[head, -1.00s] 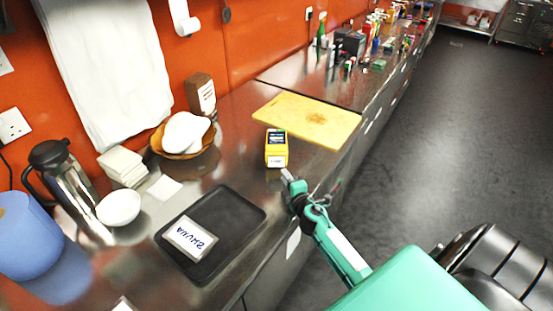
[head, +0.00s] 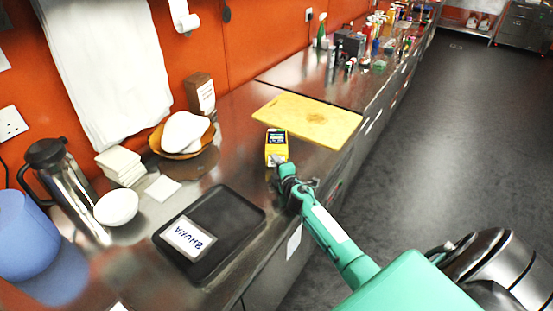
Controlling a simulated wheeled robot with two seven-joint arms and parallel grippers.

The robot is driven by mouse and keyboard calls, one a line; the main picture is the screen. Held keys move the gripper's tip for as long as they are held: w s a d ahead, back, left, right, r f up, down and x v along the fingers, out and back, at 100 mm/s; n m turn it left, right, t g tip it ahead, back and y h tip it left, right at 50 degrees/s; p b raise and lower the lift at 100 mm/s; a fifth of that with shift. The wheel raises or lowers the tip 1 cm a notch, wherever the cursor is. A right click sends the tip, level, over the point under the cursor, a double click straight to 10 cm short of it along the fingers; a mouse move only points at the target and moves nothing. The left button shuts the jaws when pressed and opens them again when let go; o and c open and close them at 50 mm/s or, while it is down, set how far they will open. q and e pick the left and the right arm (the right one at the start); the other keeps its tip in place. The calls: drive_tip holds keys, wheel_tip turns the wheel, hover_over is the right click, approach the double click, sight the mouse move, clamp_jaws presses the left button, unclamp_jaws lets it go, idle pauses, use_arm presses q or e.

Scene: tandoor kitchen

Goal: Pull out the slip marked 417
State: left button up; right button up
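A small yellow device with a dark top (head: 276,144) stands on the steel counter, in front of the yellow board. The white slip at its near end is now mostly hidden behind my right gripper (head: 279,163), and no number can be read. The tips of my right gripper are right at the device's near lower end. Whether they touch or close on the slip is too small to tell. My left gripper is not in view.
A black tray (head: 232,215) with a card (head: 189,239) reading BHUNA lies nearer on the counter (head: 235,110). A white bowl (head: 117,207), a steel jug (head: 67,188) and a bread basket (head: 184,134) stand to the left. The yellow board (head: 300,122) lies behind the device.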

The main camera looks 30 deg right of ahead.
drive_tip(key=shift+c, duration=0.2)
clamp_jaws()
drive_tip(key=shift+s+a, duration=0.1)
drive_tip(key=shift+s+a+r+p, duration=0.1)
drive_tip(key=shift+s+a+p, duration=0.1)
drive_tip(key=shift+s+a, duration=0.45)
drive_tip(key=shift+s+a+p, duration=0.2)
drive_tip(key=shift+s+a, duration=0.1)
drive_tip(key=shift+s, duration=0.5)
drive_tip(key=shift+s+a+r+p, duration=0.1)
drive_tip(key=shift+s+a+p, duration=0.1)
drive_tip(key=shift+s+a, duration=0.45)
drive_tip(key=shift+s+d, duration=0.1)
drive_tip(key=shift+d, duration=0.05)
drive_tip(key=r+p, duration=0.1)
drive_tip(key=s+r+p, duration=0.1)
drive_tip(key=r+p, duration=0.1)
drive_tip(key=a+r+p, duration=0.1)
drive_tip(key=r+p, duration=0.1)
drive_tip(key=shift+s, duration=0.35)
